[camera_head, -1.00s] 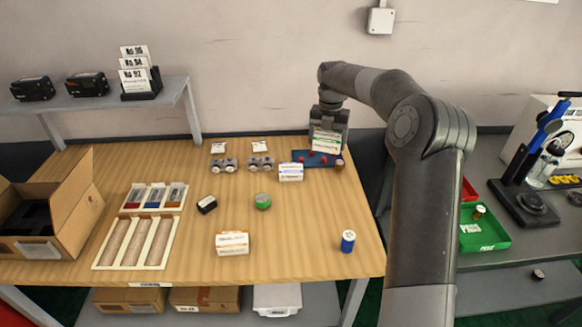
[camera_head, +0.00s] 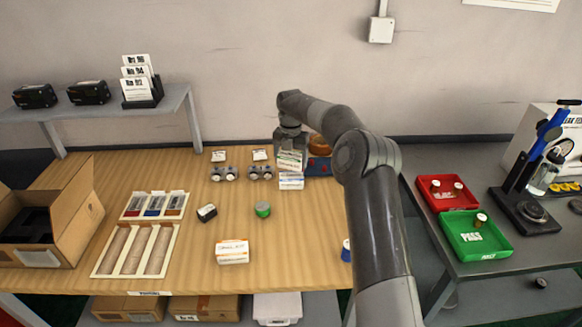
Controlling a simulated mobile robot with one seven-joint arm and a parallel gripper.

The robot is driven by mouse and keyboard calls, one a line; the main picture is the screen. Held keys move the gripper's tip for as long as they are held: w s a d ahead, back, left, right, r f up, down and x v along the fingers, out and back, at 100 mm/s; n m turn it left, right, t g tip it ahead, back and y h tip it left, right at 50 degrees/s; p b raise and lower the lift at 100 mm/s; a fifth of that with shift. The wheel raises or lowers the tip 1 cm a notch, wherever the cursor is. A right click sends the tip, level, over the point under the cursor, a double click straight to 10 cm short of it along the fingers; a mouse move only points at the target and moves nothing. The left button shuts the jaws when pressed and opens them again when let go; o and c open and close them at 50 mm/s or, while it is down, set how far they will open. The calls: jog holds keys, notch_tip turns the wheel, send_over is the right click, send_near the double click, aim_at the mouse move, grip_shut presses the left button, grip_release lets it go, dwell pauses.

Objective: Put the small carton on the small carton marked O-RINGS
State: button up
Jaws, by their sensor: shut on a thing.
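My gripper (camera_head: 291,150) is shut on a small carton (camera_head: 291,161), white with green and a reddish stripe. It holds this carton upright, directly over or just behind another small white carton with blue print (camera_head: 291,182) on the wooden bench. The two look very close in the head view; I cannot tell whether they touch. The lettering on the blue-printed carton is too small to read. A third carton, white with orange print (camera_head: 232,252), lies near the bench's front.
A blue tray (camera_head: 319,167) is partly hidden behind my arm. An open cardboard box (camera_head: 75,225) is at left. Red (camera_head: 430,203) and green (camera_head: 490,247) trays are right.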

aim_at(291, 167)
jog(key=shift+f, duration=1.65)
jog(key=shift+f, duration=0.2)
jog(key=o, duration=1)
jog(key=shift+o, duration=0.2)
